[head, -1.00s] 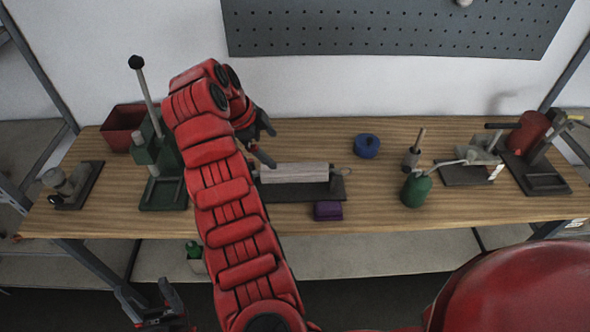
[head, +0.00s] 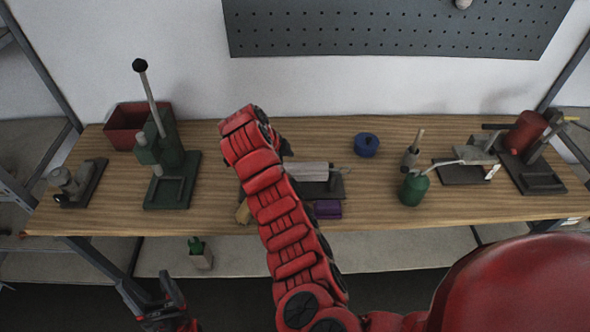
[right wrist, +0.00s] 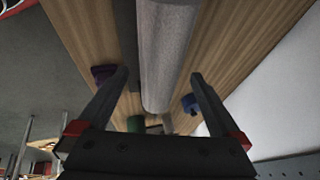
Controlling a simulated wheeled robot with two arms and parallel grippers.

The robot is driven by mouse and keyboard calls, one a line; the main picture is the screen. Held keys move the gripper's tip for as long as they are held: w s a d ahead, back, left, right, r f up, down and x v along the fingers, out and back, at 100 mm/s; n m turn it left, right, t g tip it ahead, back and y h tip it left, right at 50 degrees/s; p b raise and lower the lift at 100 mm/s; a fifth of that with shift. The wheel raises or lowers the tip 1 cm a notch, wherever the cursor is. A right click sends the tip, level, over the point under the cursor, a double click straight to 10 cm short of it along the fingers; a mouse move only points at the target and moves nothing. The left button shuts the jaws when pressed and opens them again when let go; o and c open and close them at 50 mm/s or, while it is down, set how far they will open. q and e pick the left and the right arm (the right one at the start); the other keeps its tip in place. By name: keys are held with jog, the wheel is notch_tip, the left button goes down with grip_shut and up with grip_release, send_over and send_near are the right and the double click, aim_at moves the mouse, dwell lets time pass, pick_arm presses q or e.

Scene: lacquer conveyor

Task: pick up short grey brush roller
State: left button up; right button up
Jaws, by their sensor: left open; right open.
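A light grey roller (head: 306,171) lies on a dark stand (head: 335,187) in the middle of the table; my right arm hides its left part. In the right wrist view a long grey cylinder (right wrist: 165,50), seemingly this roller, runs between the open fingers of my right gripper (right wrist: 159,76); I see no contact. In the head view that gripper (head: 286,148) is mostly hidden behind my arm, near the roller's left end. My left gripper (head: 168,300) is open and empty, low at the left, in front of the table.
A purple block (head: 327,209) sits in front of the stand and a blue round item (head: 366,144) behind it. A yellowish item (head: 243,213) shows left of my arm. A green press (head: 165,150) stands left, a green can (head: 413,188) right.

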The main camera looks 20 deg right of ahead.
aim_at(291, 168)
jog(key=shift+p+x, duration=0.5)
jog(key=shift+x, duration=1)
grip_shut()
